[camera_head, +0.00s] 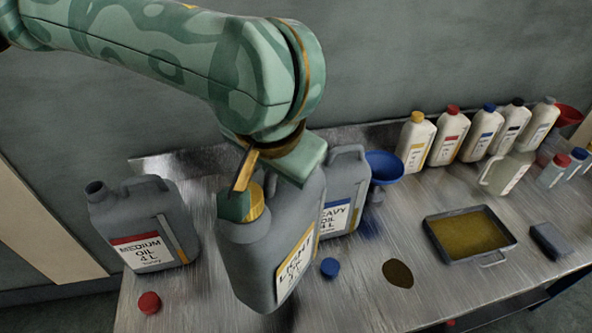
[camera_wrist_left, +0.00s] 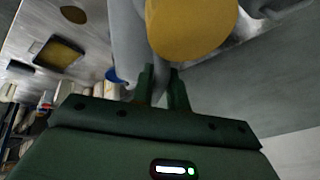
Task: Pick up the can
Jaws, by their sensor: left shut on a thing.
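The grey LIGHT OIL can (camera_head: 280,260) with a yellow cap (camera_head: 256,203) stands large in the middle of the head view, slightly tilted. My left gripper (camera_head: 245,185) comes down from above and is shut on it near the top, by the cap. The wrist view shows the gripper fingers (camera_wrist_left: 163,88) closed on a grey part of the can, with its yellow cap (camera_wrist_left: 190,25) close above. The exact grip point is partly hidden. I cannot tell surely whether its base is clear of the bench. My right gripper is not in view.
A MEDIUM OIL can (camera_head: 147,225) stands left and a HEAVY OIL can (camera_head: 345,190) behind right, partly covered. A red cap (camera_head: 149,302), a blue cap (camera_head: 329,267), a blue funnel (camera_head: 384,166), an oil tray (camera_head: 470,236) and several white bottles (camera_head: 416,142) are on the metal bench.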

